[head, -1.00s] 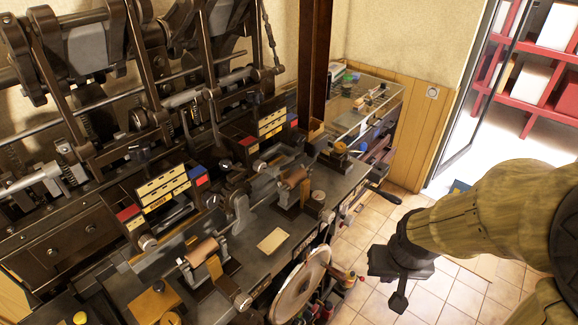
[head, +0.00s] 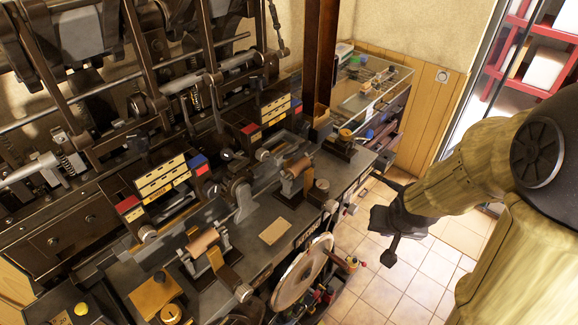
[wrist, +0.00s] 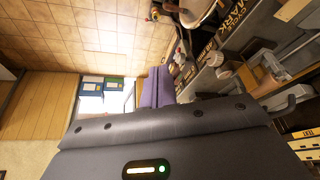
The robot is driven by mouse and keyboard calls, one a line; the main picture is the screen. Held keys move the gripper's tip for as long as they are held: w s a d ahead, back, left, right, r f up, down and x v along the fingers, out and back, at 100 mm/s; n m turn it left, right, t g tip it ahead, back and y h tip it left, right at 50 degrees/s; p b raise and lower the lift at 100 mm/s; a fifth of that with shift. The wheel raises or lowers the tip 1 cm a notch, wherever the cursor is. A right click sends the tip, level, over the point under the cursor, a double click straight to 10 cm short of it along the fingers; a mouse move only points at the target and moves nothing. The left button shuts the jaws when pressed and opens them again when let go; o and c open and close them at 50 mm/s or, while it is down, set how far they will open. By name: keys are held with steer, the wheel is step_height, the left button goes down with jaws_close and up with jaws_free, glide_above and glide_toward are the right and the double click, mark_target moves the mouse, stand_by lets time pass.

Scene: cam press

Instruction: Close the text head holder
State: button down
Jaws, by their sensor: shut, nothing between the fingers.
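The press (head: 225,190) fills the left and middle of the head view. I cannot tell for sure which of its parts is the text head holder. Two cream blocks with dark marks and coloured red and blue ends stand on it, a near one (head: 163,182) and a far one (head: 274,110). My gripper (head: 388,252) is shut and empty, over the tiled floor to the right of the press, apart from it. In the wrist view a purple finger-like piece (wrist: 157,88) shows beyond the grey wrist housing, with part of the press at the right.
A large round disc (head: 302,275) stands at the press's front edge. A dark post (head: 319,60) rises behind the bed. A glass-topped cabinet (head: 370,85) stands at the back. Tiled floor (head: 375,290) is clear below my gripper. Red shelves (head: 518,60) show through the doorway.

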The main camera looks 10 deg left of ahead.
steer(key=w+a+f+m+t+y+p, duration=0.25)
steer(key=w+a+y, duration=0.35)
steer(key=w, duration=0.5)
steer(key=w+a+r+m+y+p, duration=0.1)
steer(key=a+r+m+y, duration=0.1)
steer(key=a+y, duration=0.4)
steer(key=shift+w+a+r+m+t, duration=0.2)
steer(key=shift+a+r+m+t, duration=0.3)
steer(key=shift+a, duration=0.7)
steer(key=shift+f, duration=0.15)
